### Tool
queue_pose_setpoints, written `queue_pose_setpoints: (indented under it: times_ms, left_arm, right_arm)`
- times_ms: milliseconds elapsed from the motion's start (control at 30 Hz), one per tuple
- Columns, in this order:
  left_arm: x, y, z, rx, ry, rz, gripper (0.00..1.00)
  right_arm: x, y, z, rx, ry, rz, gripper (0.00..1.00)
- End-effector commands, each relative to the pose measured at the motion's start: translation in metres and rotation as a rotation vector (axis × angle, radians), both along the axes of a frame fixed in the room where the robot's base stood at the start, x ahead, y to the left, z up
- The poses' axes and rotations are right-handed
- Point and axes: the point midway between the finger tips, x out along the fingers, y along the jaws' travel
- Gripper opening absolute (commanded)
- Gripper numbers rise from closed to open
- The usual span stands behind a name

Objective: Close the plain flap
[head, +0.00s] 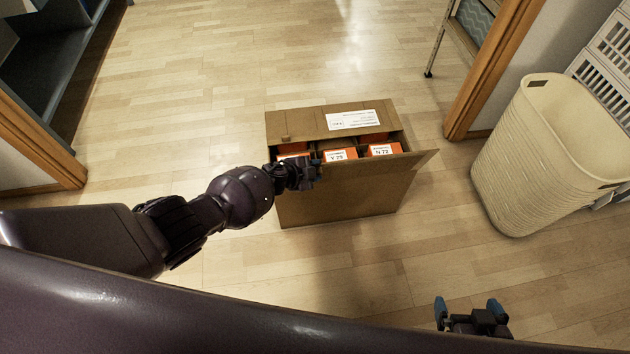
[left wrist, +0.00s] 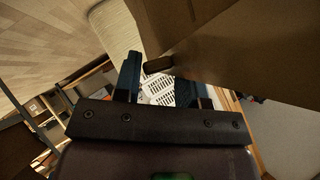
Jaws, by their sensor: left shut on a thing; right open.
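A brown cardboard box (head: 345,205) stands on the floor in the middle of the head view. Its far flap (head: 300,125) bears a white label and lies over the back part of the opening. The plain flap (head: 405,168) is on the near side, open, its right corner sticking out past the box. My left gripper (head: 312,174) is at the left end of the plain flap and shut on it. In the left wrist view brown cardboard (left wrist: 240,50) reaches to the fingers, partly hiding the grip. My right gripper (head: 470,312) is open and empty, near the bottom right, apart from the box.
Orange cartons with white labels (head: 383,150) show inside the box opening. A cream basket (head: 525,165) stands to the right, beside a wooden door frame (head: 490,75). A dark shelf (head: 60,55) is at the upper left. The floor around the box is clear.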

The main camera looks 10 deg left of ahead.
Motion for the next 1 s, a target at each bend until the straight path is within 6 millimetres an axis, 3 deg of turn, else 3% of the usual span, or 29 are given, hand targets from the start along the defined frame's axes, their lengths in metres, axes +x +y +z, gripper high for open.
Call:
queue_pose_setpoints:
  times_ms: [233,733,767,833,1000]
  left_arm:
    - [0.0139,0.0055,0.0042,0.005,-0.004,0.002,0.0]
    - [0.0159,0.0055,0.005,0.004,-0.002,0.001,0.0]
    - [0.0159,0.0055,0.005,0.003,-0.002,0.002,0.42]
    - [0.0156,0.0054,0.0048,0.002,-0.002,0.001,0.53]
    - [0.0151,0.0051,0.0044,0.003,-0.001,0.001,0.54]
  right_arm:
    - [0.0042,0.0006,0.0015,-0.001,-0.009,0.004,1.0]
    - [0.0079,-0.0009,0.0041,-0.007,-0.017,0.011,1.0]
    - [0.0079,-0.0009,0.0041,-0.006,-0.017,0.01,1.0]
    - [0.0074,-0.001,0.0039,-0.006,-0.016,0.01,1.0]
    - [0.0047,-0.0012,0.0027,-0.006,-0.011,0.007,1.0]
